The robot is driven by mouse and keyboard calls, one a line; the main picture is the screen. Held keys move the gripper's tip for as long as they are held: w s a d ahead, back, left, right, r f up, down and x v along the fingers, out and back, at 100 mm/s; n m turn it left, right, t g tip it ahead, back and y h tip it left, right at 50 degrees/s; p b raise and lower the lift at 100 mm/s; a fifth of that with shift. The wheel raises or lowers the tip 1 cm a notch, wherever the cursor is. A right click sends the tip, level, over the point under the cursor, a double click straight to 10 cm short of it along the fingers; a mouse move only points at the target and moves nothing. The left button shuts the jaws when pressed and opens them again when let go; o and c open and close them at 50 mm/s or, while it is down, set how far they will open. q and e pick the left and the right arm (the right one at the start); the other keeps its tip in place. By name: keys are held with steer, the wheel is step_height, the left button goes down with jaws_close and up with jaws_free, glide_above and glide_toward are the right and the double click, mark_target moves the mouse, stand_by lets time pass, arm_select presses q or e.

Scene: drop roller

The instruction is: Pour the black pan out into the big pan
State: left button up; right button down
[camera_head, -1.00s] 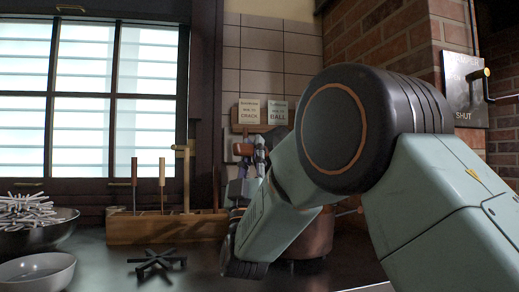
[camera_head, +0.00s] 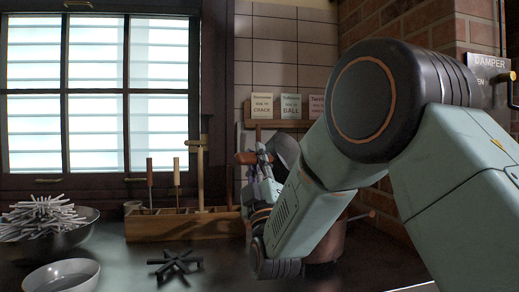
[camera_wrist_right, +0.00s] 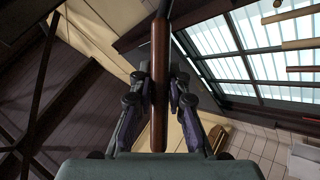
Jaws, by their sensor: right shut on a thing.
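My right gripper (camera_head: 262,158) is shut on a brown handle (camera_head: 245,158), raised in front of the tiled wall. The wrist view shows the handle (camera_wrist_right: 160,85) upright in the picture between the two fingers. A grey, tilted pan body (camera_head: 287,150) shows beside the gripper, partly behind my arm; it appears to be the black pan, and its contents are hidden. A copper-coloured big pan (camera_head: 330,243) stands on the counter below, mostly hidden by my right forearm. My left gripper is not in view.
A wooden rack (camera_head: 185,226) with upright tools stands left of my forearm. A black trivet (camera_head: 175,265) lies in front of it. A bowl of pale sticks (camera_head: 45,240) and an empty grey bowl (camera_head: 62,275) are at left. Label cards (camera_head: 290,106) stand on a shelf.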

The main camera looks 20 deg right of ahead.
steer(key=shift+w+a+r+n+g+y+p, duration=0.5)
steer(key=shift+n+g+y+p, duration=0.8)
steer(key=shift+p, duration=2.95)
steer(key=shift+w+a+r+n+g+y+p, duration=0.15)
steer(key=shift+w+r+n+g+y+p, duration=0.4)
steer(key=shift+n+g+p, duration=2.5)
steer(key=shift+w+a+r+n+t+y+p, duration=0.15)
steer(key=shift+w+a+n+y+p, duration=0.55)
steer(key=shift+p, duration=4.8)
steer(key=shift+w+d+m+y, duration=0.15)
steer(key=shift+d+m+y, duration=0.1)
steer(key=shift+d+y, duration=0.15)
